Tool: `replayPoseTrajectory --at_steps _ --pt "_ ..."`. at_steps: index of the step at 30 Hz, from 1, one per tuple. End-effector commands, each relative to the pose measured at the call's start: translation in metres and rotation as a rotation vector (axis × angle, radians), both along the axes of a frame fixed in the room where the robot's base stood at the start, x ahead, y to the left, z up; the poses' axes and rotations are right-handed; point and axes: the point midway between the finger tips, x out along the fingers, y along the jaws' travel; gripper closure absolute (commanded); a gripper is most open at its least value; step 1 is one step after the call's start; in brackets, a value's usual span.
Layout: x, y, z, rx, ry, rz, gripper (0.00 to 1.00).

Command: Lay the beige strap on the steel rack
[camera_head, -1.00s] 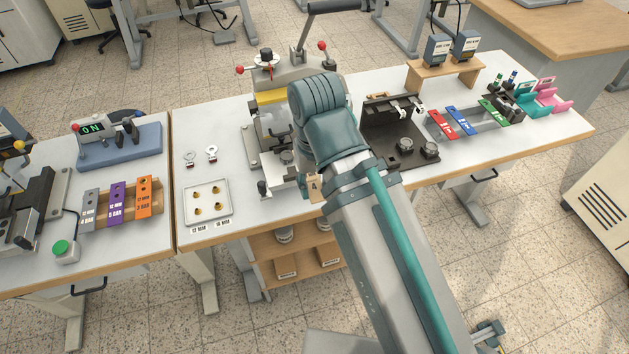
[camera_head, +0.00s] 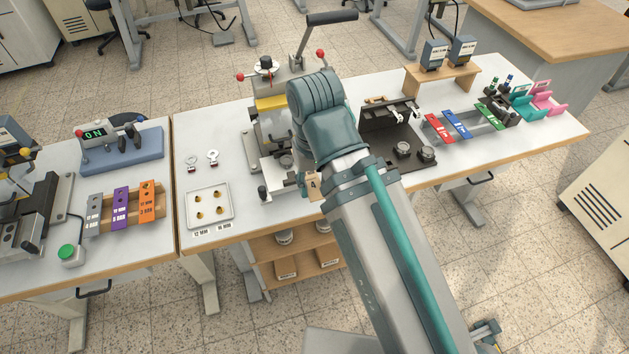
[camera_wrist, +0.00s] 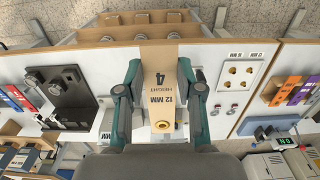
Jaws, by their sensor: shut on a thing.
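The beige strap (camera_wrist: 165,55) is a long flat piece printed "12 MM", "HEIGHT" and "4", with a brass-coloured ring near one end. In the wrist view my gripper (camera_wrist: 157,80) is shut on it, one finger on each side. The steel rack (camera_head: 482,119) stands on the right of the bench, away from my gripper. It holds red, blue and green straps, with a bare gap between blue and green.
A black fixture (camera_head: 385,147) stands between my arm and the rack. The stamping press (camera_head: 272,105) is behind and left of my wrist. Teal and pink holders (camera_head: 541,100) stand right of the rack, a wooden stand with two boxes (camera_head: 443,76) behind it.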

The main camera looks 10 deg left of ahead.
Motion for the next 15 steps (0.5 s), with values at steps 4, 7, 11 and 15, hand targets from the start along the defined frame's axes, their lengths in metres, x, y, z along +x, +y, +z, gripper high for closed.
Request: replayPoseTrajectory --at_steps 4,7,11,15 --pt "0.0000 0.0000 0.0026 0.000 0.000 0.000 0.87" --pt "0.0000 0.0000 0.0021 0.000 0.000 0.000 0.87" --pt "0.0000 0.0000 0.0022 0.000 0.000 0.000 0.87" --pt "0.0000 0.0000 0.0058 0.000 0.000 0.000 0.87"
